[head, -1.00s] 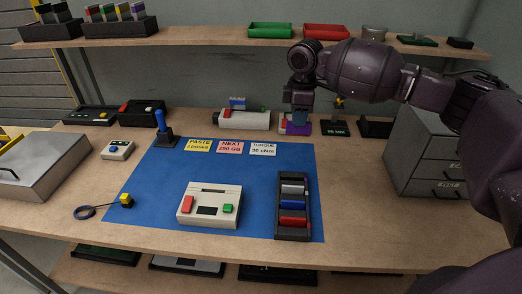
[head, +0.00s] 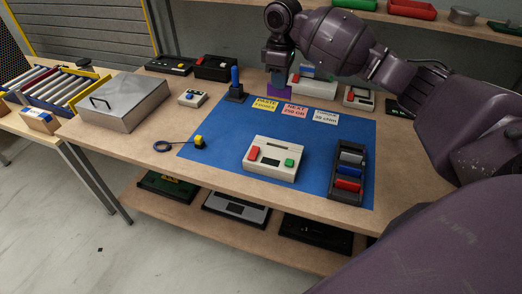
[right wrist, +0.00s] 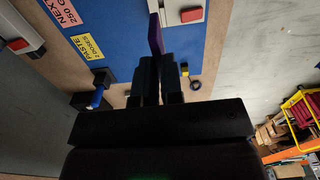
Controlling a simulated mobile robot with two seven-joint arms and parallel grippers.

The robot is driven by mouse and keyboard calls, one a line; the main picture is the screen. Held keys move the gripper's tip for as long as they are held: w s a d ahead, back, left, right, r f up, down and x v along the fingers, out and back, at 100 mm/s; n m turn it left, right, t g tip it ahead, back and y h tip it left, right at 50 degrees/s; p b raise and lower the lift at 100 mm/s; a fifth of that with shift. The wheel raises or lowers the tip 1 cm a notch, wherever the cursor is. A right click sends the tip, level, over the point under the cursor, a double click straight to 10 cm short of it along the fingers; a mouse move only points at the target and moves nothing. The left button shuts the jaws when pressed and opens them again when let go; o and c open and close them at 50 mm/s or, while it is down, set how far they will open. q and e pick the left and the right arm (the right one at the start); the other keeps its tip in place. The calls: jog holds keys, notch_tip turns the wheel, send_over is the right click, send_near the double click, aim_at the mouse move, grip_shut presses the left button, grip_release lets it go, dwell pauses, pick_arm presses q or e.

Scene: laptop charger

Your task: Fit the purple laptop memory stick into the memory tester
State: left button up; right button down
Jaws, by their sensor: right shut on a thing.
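My right gripper (head: 279,75) is shut on the purple memory stick (head: 279,91) and holds it above the back edge of the blue mat, near the blue-handled stand. In the right wrist view the stick (right wrist: 155,34) stands out edge-on past the dark fingers (right wrist: 157,62). A cream device (head: 272,159) with a top slot, a red button and a green button sits on the mat; it looks like the memory tester. The same device shows in part at the top of the wrist view (right wrist: 182,10). The stick is apart from it. My left gripper is not in view.
A blue-handled stand (head: 236,85), label cards (head: 295,110) and a yellow cube with a cable (head: 199,141) lie around. A metal box (head: 124,101) is at left.

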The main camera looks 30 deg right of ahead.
jog(key=shift+s+d+f, duration=0.1)
jog(key=shift+d+f, duration=0.05)
jog(key=shift+f, duration=0.35)
notch_tip(320, 180, down, 19)
jog(key=b, duration=0.3)
jog(key=shift+d, duration=0.1)
jog(key=shift+f, duration=0.15)
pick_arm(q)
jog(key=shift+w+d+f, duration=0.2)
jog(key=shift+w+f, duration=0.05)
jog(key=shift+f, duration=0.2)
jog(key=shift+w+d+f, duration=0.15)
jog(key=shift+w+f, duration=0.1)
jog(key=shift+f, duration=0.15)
pick_arm(e)
jog(key=c, duration=1.4)
grip_release()
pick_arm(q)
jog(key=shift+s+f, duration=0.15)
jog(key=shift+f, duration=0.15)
pick_arm(e)
jog(key=shift+o, duration=0.7)
